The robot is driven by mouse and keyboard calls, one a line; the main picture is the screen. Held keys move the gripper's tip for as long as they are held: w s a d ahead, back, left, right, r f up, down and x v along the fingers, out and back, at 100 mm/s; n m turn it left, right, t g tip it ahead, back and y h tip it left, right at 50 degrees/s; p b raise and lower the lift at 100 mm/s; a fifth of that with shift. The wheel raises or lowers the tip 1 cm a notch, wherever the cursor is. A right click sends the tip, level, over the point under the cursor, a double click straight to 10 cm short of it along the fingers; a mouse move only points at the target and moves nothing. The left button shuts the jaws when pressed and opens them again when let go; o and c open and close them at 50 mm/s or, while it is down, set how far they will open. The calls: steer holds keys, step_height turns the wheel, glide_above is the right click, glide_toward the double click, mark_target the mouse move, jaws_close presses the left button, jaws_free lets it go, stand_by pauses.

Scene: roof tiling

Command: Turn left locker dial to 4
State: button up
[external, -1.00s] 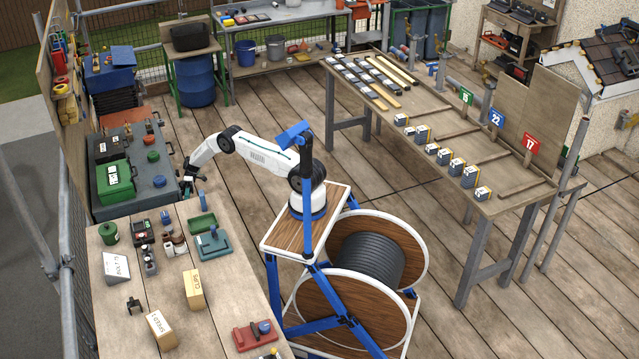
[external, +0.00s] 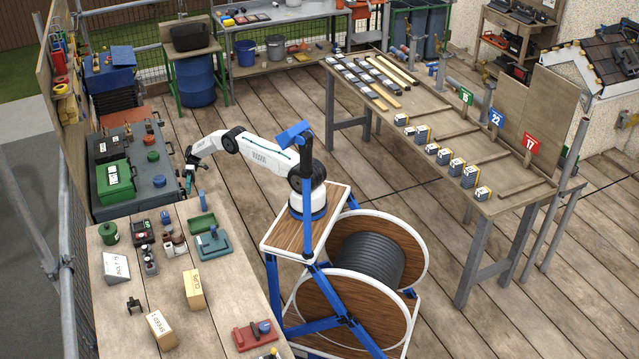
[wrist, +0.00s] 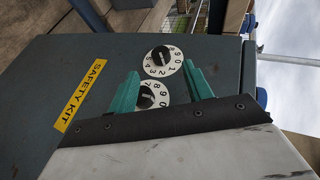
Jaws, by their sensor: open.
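The dark blue-grey locker (wrist: 90,100) carries a yellow SAFETY KIT label (wrist: 83,94) in the wrist view. Two white number dials with black knobs show there: an upper dial (wrist: 176,66) in full view, and a lower dial (wrist: 163,89) partly hidden by my gripper. Which number each knob points to is too small to tell. My gripper (wrist: 162,68) has its two teal fingers apart, one on each side of the lower dial in the picture, with the upper dial just past the tips. Contact cannot be told. In the external view my gripper (external: 188,182) is beside the locker's right side.
A green case (external: 115,180) lies on the blue-grey box top. The wooden bench (external: 215,290) in front holds a green can (external: 109,233), a green tray (external: 202,222) and wooden blocks. Open deck floor lies behind my arm.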

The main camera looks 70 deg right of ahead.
steer(key=shift+w+d+r, duration=0.1)
steer(key=shift+d+r, duration=0.1)
steer(key=shift+d, duration=0.25)
steer(key=s+a+f+m+t, duration=0.15)
steer(key=s+m+t, duration=0.35)
steer(key=m+t, duration=0.55)
steer(key=s+a+f+m+t, duration=0.1)
steer(key=s+f+m+t, duration=0.2)
steer(key=s+m+t, duration=0.75)
steer(key=w+a+m+g, duration=0.3)
steer(key=w+a, duration=0.1)
steer(key=w, duration=0.6)
steer(key=shift+w+a+r+m, duration=0.25)
steer(key=shift+w+a+m, duration=0.05)
steer(key=shift+w, duration=0.1)
steer(key=c, duration=1)
